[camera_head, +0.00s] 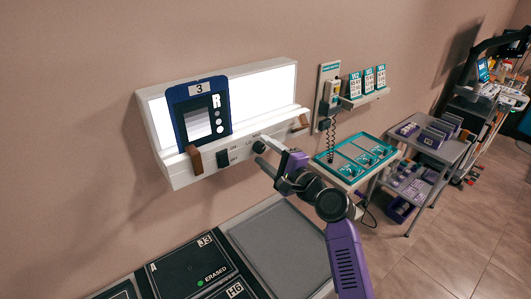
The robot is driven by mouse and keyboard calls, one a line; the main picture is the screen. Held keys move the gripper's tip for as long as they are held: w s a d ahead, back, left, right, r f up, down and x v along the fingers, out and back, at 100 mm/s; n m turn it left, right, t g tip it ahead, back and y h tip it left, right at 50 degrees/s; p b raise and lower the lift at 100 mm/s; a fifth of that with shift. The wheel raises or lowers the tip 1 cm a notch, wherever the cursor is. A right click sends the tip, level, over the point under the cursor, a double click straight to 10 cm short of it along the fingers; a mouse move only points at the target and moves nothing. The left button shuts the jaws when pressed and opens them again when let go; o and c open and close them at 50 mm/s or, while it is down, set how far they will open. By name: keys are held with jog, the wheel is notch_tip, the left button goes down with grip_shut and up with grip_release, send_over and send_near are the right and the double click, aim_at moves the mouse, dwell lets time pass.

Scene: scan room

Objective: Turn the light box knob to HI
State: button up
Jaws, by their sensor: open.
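The light box (265,86) is mounted on the wall with its white panel glowing. Its lower front strip carries a small dark switch (223,158) with an "OFF" label below it and a dark round knob (259,147) to the right. The knob's setting is too small to read, and lettering beside it is partly covered. My gripper (268,146) is at the front strip, right beside the knob and partly in front of it. Its jaws are open, and I cannot tell whether they touch the knob.
A blue card marked 3 and R (198,116) leans on the light box. Brown clips (195,160) stick out from the strip. Dark cassettes (190,262) and a grey pad (280,250) lie below. A teal tray (355,155) and a grey cart (440,150) stand right.

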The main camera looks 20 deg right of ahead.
jog(key=b+v, duration=0.1)
jog(key=v, duration=0.6)
jog(key=shift+s+b, duration=0.3)
jog(key=shift+d, duration=0.1)
